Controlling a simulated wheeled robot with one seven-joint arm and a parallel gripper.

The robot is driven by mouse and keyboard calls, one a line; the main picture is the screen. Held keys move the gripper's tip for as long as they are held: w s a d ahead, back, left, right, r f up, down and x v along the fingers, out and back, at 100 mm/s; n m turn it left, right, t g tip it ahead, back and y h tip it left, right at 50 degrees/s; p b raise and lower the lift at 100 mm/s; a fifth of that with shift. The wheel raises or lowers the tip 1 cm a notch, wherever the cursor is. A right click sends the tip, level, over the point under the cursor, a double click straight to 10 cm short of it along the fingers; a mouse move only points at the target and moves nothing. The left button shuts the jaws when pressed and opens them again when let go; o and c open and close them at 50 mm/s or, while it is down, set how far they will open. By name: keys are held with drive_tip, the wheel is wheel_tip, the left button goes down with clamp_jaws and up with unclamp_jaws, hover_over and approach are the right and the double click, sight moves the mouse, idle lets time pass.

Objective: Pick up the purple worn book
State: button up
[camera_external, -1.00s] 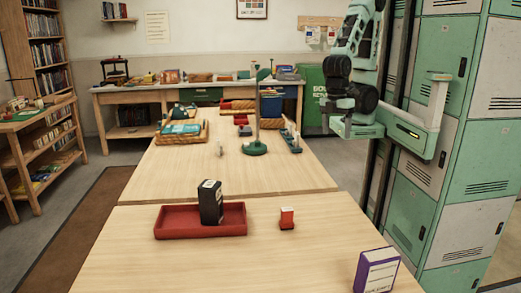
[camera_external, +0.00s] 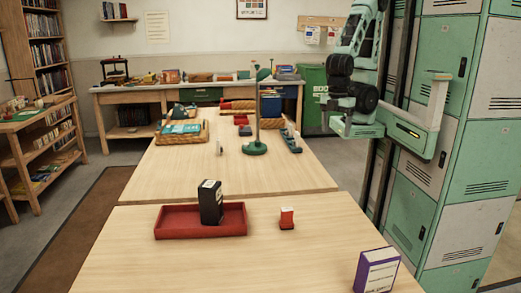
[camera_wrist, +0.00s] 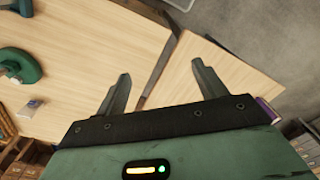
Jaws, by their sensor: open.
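The purple worn book (camera_external: 378,271) stands upright at the near right corner of the near table, its pale cover with print facing the camera. In the wrist view, a purple edge (camera_wrist: 268,110) that looks like this book shows at the right, mostly hidden behind my gripper's body. My gripper (camera_wrist: 160,73) is open, with nothing between its two fingers. In the external view, my gripper (camera_external: 390,118) is raised beside the lockers, to the right of the tables, above and well apart from the book.
The near table (camera_external: 130,255) holds a red tray (camera_external: 172,223) with a black box-like item (camera_external: 211,203), and a small red-and-white item (camera_external: 287,218). A green stand (camera_external: 255,148) is on the far table. Tall lockers (camera_external: 465,150) border the right side. The near table's front middle is clear.

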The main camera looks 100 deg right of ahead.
drive_tip(key=shift+o, duration=0.3)
drive_tip(key=o, duration=0.5)
drive_tip(key=shift+o, duration=0.2)
